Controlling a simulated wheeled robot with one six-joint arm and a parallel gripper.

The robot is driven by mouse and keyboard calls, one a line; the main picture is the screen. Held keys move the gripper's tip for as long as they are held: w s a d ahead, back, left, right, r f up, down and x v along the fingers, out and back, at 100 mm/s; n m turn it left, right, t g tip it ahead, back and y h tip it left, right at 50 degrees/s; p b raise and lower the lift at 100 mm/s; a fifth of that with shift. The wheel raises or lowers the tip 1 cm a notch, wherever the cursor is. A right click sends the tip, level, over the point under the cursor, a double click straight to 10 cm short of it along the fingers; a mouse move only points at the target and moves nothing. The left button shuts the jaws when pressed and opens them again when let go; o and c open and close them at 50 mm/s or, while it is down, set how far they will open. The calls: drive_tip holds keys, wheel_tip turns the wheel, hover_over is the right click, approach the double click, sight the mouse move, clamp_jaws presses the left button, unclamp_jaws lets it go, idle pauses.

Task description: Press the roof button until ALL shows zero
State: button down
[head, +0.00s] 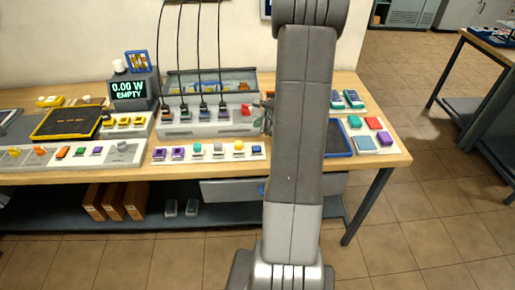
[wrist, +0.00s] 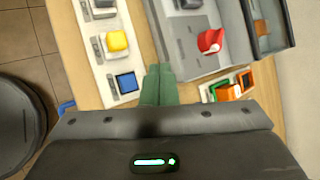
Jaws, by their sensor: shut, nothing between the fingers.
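A small black display (head: 128,89) at the back left of the bench reads "0.00 W EMPTY". No readout marked ALL is legible, and I cannot tell which part is the roof button. A red button or lever (head: 246,110) sits at the right end of the grey charging unit (head: 190,130); the red part also shows in the wrist view (wrist: 210,41). My gripper (wrist: 158,80) is shut and empty, its fingers together over the bench between the unit and the white strip. In the head view my arm mostly hides it.
A white strip (head: 205,153) with several coloured blocks lies in front of the unit. Black cables hang down to the unit. A yellow-edged black tray (head: 67,121) stands left. A blue-edged tray (head: 338,138) and coloured blocks (head: 374,123) lie right.

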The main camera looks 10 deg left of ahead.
drive_tip(key=b, duration=0.6)
hover_over(259, 149)
wheel_tip(259, 149, down, 8)
drive_tip(key=shift+r, duration=0.25)
drive_tip(key=shift+f+b, duration=0.5)
drive_tip(key=shift+f, duration=0.15)
idle(1.0)
drive_tip(key=shift+f+b, duration=0.45)
drive_tip(key=shift+b, duration=0.1)
drive_tip(key=shift+f+b, duration=0.35)
drive_tip(key=shift+b, duration=0.05)
idle(0.5)
drive_tip(key=shift+r, duration=0.1)
drive_tip(key=shift+r+p, duration=0.55)
drive_tip(key=shift+r, duration=0.15)
drive_tip(key=shift+r, duration=0.1)
drive_tip(key=shift+r+p, duration=1.9)
drive_tip(key=shift+r, duration=0.55)
